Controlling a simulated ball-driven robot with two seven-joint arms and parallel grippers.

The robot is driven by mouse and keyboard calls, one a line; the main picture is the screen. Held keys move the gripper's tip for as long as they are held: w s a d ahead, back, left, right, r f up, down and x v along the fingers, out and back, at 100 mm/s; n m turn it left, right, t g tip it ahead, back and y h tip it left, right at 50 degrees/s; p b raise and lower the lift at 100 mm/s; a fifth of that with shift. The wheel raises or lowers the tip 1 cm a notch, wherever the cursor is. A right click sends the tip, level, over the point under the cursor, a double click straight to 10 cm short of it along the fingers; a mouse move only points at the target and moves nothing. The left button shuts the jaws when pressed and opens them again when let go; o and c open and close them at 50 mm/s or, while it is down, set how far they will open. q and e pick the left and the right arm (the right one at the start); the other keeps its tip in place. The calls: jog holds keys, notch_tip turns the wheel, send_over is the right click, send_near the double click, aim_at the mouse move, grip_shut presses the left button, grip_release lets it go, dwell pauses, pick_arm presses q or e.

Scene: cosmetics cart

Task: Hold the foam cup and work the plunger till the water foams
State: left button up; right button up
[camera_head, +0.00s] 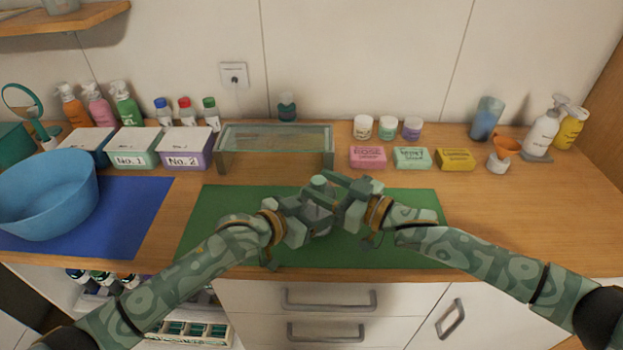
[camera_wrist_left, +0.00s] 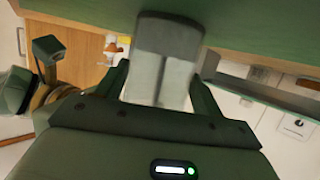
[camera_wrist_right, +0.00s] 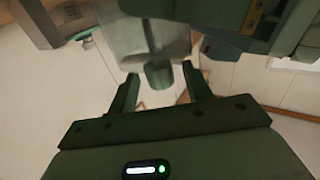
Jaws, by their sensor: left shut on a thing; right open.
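The foam cup (camera_wrist_left: 160,78) is clear with a grey band and stands between the fingers of my left gripper (camera_wrist_left: 158,80). The left gripper (camera_head: 308,214) is shut on it over the green mat (camera_head: 210,222). In the head view the cup (camera_head: 318,213) is mostly hidden by both grippers. The plunger's round green-grey knob (camera_head: 319,181) shows above the cup. In the right wrist view the knob (camera_wrist_right: 158,75) lies close to the open fingertips of my right gripper (camera_wrist_right: 160,82), in line with the gap. I cannot tell whether they touch it.
A glass-like box (camera_head: 275,148) stands behind the mat. Soap boxes in pink (camera_head: 367,157), mint (camera_head: 411,158) and yellow (camera_head: 454,159) lie to its right. A blue bowl (camera_head: 48,195) is on a blue mat (camera_head: 140,205) at left. The counter right of the green mat is clear.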

jog(key=v, duration=0.8)
jog(key=shift+d, duration=0.15)
jog(key=shift+s, duration=0.1)
pick_arm(q)
jog(key=o, duration=1.3)
